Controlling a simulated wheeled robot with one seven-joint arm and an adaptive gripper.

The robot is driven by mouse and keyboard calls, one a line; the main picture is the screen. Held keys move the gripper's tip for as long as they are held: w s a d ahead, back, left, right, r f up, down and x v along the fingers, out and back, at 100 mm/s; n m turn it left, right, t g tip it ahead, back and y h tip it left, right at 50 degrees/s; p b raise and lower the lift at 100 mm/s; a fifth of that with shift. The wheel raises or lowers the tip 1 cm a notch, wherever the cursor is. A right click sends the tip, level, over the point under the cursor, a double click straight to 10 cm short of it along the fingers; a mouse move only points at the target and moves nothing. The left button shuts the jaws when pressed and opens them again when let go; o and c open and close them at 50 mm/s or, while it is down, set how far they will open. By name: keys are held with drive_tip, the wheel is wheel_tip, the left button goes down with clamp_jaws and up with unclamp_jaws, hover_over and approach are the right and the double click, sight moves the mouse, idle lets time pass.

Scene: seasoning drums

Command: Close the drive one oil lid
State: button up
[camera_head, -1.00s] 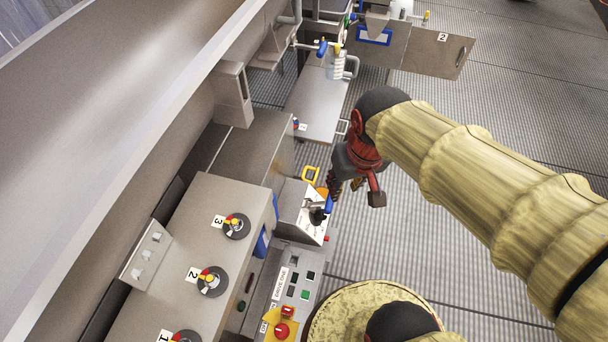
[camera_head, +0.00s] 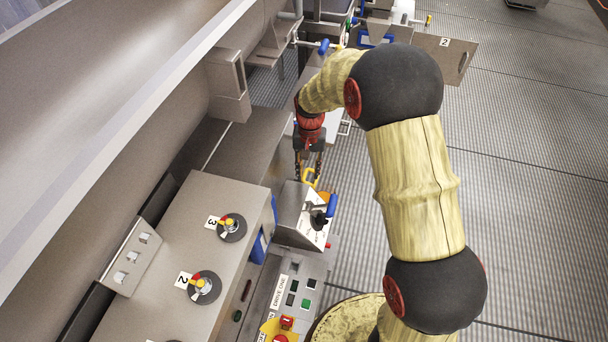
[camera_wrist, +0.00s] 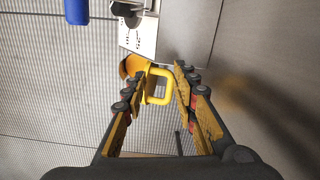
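My gripper (camera_head: 308,172) points down at the handle from above. It also shows in the wrist view (camera_wrist: 160,72) with its fingers apart and nothing clamped. I cannot tell whether either finger touches the handle. The lid's plate is mostly hidden.
The control box (camera_head: 297,218) carries a blue-tipped lever (camera_head: 331,205). The drive one panel (camera_head: 279,292) has several buttons. A grey cabinet top (camera_head: 190,240) with numbered dials lies to the left. Open grated floor (camera_head: 520,200) is on the right.

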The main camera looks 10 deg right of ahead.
sight(304, 176)
drive_tip(key=w, duration=0.1)
drive_tip(key=w+r, duration=0.1)
drive_tip(key=w, duration=0.1)
drive_tip(key=shift+w+r+m+t, duration=0.15)
drive_tip(key=shift+r+m+t, duration=0.2)
drive_tip(key=shift+m+t, duration=0.05)
drive_tip(key=shift+w+a+r+m, duration=0.1)
drive_tip(key=shift+r+m, duration=0.05)
drive_tip(key=shift+m, duration=0.15)
drive_tip(key=shift+f, duration=0.2)
wheel_tip(304, 176, down, 7)
drive_tip(key=b, duration=0.2)
drive_tip(key=shift+w+a+f+b, duration=0.1)
drive_tip(key=shift+f+b, duration=0.1)
drive_tip(key=shift+b, duration=0.15)
drive_tip(key=c, duration=0.3)
drive_tip(key=c, duration=0.4)
clamp_jaws()
